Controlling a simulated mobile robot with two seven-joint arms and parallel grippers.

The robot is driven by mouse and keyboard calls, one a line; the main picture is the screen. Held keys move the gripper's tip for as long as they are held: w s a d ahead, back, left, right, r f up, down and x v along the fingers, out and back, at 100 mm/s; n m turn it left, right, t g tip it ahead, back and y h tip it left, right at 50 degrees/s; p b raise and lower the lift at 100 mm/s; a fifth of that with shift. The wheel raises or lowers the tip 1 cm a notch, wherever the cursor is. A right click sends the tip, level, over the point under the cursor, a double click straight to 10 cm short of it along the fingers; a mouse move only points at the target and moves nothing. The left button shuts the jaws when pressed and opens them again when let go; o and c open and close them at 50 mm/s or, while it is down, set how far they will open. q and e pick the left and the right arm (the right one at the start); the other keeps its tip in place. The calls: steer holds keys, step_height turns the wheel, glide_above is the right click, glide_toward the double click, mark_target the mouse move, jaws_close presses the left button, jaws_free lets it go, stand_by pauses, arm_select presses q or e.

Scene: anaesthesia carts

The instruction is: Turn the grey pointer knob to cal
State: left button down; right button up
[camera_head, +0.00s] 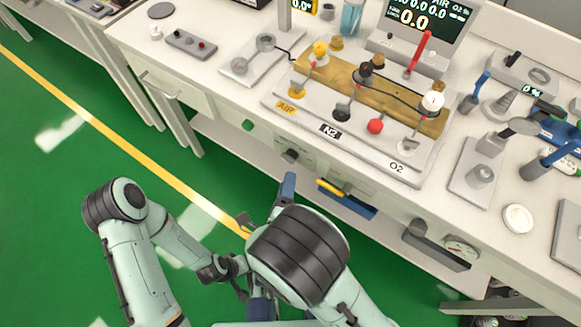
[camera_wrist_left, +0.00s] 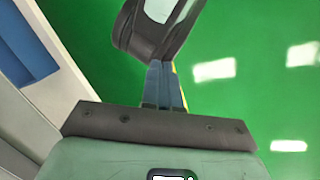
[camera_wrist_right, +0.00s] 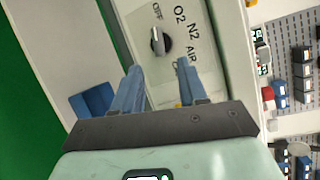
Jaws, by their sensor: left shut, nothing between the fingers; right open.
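The grey pointer knob (camera_wrist_right: 160,41) is on the pale front panel in the right wrist view. OFF, O2, N2, AIR and a partly hidden label starting with C surround it. Its pointer appears toward OFF. In the head view the knob (camera_head: 290,155) is on the cart's front edge. My right gripper (camera_wrist_right: 158,72) is open and empty, its blue fingers pointing toward the panel, apart from the knob. In the head view a blue finger of it (camera_head: 288,186) shows just below the knob. My left gripper (camera_wrist_left: 166,88) is shut and empty, low over the floor beside my right arm.
The cart top holds a gas block (camera_head: 345,95) with several valves and a monitor (camera_head: 428,30). A blue bin (camera_head: 352,203) sits below the front panel, right of the right gripper. A gauge (camera_head: 460,248) is farther right. Green floor is clear at left.

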mark_target(290, 156)
arm_select(q)
steer(key=shift+w+a+f+b, duration=0.4)
steer(key=shift+w+f, duration=0.25)
steer(key=shift+w, duration=0.15)
arm_select(e)
steer(key=x, duration=0.5)
steer(key=shift+w+d+f, duration=0.1)
steer(key=shift+w, duration=0.25)
jaws_close()
